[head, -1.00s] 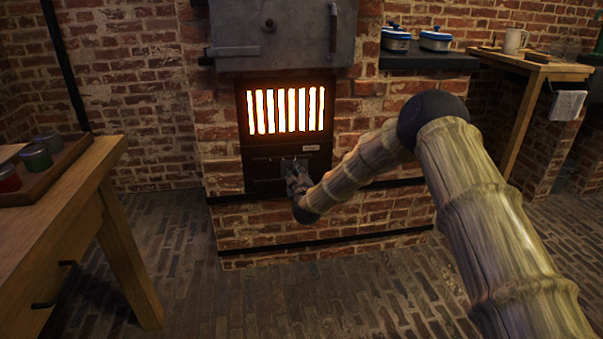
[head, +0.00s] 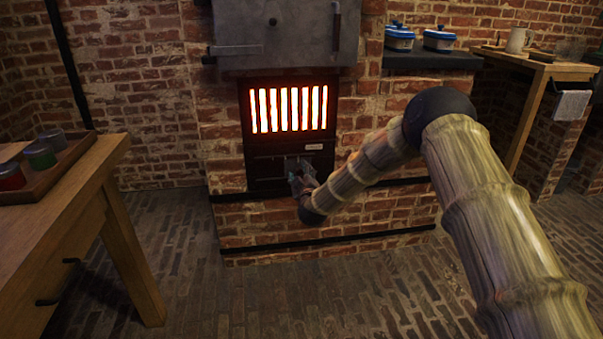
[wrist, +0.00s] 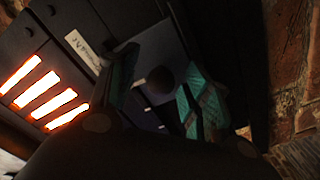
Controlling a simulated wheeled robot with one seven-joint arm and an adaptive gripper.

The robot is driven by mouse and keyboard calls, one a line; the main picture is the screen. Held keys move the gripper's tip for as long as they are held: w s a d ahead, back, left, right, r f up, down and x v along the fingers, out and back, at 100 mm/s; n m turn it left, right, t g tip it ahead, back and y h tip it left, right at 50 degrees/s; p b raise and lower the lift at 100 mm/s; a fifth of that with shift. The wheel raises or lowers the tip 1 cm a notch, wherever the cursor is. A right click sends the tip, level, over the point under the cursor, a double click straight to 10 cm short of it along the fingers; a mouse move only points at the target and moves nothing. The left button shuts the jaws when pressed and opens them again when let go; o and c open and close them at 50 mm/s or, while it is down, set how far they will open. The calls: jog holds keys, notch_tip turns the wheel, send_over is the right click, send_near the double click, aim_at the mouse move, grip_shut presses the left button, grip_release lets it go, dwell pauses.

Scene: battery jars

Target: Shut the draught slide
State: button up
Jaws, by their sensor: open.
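The dark draught slide panel (head: 262,170) sits low on the furnace front, below the glowing bars. A lighter grey plate (head: 293,162) shows on it just behind my gripper (head: 301,183). In the wrist view a round dark knob (wrist: 160,80) stands out from the slide's dark face. My gripper (wrist: 158,92) is open, with one green-padded finger on each side of the knob. I cannot tell whether either finger touches it. The slide's track and its exact position are mostly hidden by the gripper and shadow.
Glowing slots (head: 289,109) lie above the slide, with a small pale label (head: 314,147) between. A grey metal door (head: 287,35) is higher up. Brick surrounds the furnace. A wooden table (head: 70,210) with a jar tray (head: 70,160) stands left. The floor between is clear.

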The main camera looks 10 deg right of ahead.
jog(key=s, duration=1.1)
jog(key=shift+d, duration=0.35)
jog(key=s+d+f+m+g, duration=0.2)
jog(key=s+f+g, duration=0.2)
jog(key=s+f, duration=0.9)
jog(key=s+d+f+m+g, duration=0.2)
jog(key=s+f+g, duration=0.3)
jog(key=s+f, duration=0.85)
jog(key=s+d+f+m+g, duration=0.2)
jog(key=s+d+g, duration=0.1)
jog(key=s, duration=0.9)
jog(key=s+d+f+m+g+h+p, duration=0.1)
jog(key=s+d+f+m+g, duration=0.15)
jog(key=s, duration=0.95)
jog(key=s+d+f+m+g, duration=0.2)
jog(key=s+d+g, duration=0.15)
jog(key=s, duration=0.95)
notch_tip(320, 180, up, 38)
jog(key=w+p, duration=0.1)
jog(key=p, duration=3.7)
jog(key=shift+a, duration=0.3)
jog(key=shift+r, duration=0.1)
